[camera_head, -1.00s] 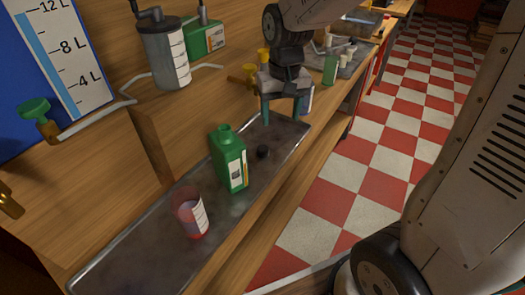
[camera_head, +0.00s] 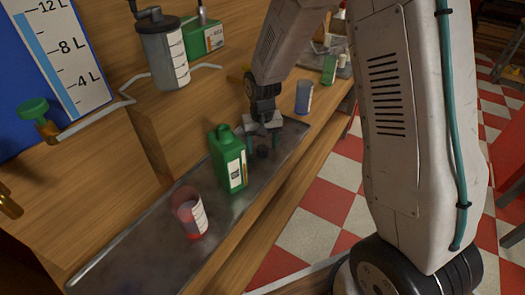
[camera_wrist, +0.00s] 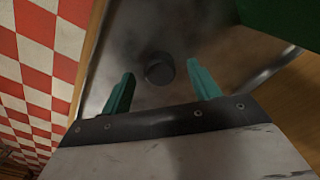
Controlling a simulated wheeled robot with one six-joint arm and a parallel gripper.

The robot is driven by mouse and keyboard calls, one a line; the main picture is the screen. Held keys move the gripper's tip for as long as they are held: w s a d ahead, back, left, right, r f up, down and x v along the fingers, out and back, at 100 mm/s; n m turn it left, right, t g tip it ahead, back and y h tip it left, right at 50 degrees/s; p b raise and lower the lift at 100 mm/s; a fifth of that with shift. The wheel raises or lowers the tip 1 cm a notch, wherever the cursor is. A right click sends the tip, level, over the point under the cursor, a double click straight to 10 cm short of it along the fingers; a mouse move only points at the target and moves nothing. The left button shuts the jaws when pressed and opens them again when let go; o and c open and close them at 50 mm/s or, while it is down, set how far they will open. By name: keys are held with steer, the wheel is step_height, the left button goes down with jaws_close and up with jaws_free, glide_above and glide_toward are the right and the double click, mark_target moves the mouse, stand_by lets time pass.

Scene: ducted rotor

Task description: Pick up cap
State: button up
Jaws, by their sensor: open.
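The cap (camera_head: 263,152) is a small dark round piece on the metal tray (camera_head: 130,250), just right of the green bottle (camera_head: 228,165). In the wrist view the cap (camera_wrist: 159,70) lies ahead of my gripper (camera_wrist: 160,88), roughly midway between the two teal fingers. My gripper (camera_head: 261,142) is open and empty, with its fingers either side of the cap as seen from the head. I cannot tell how far the fingertips are above the tray.
The green bottle stands close to the left of my gripper. A red-tinted measuring cup (camera_head: 190,213) stands on the near part of the tray. A blue cup (camera_head: 304,97) stands behind, to the right. A raised wooden shelf (camera_head: 185,105) borders the tray.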

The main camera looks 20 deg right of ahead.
steer(key=shift+f, duration=0.5)
steer(key=shift+c, duration=0.3)
steer(key=c, duration=1)
steer(key=shift+r, duration=0.1)
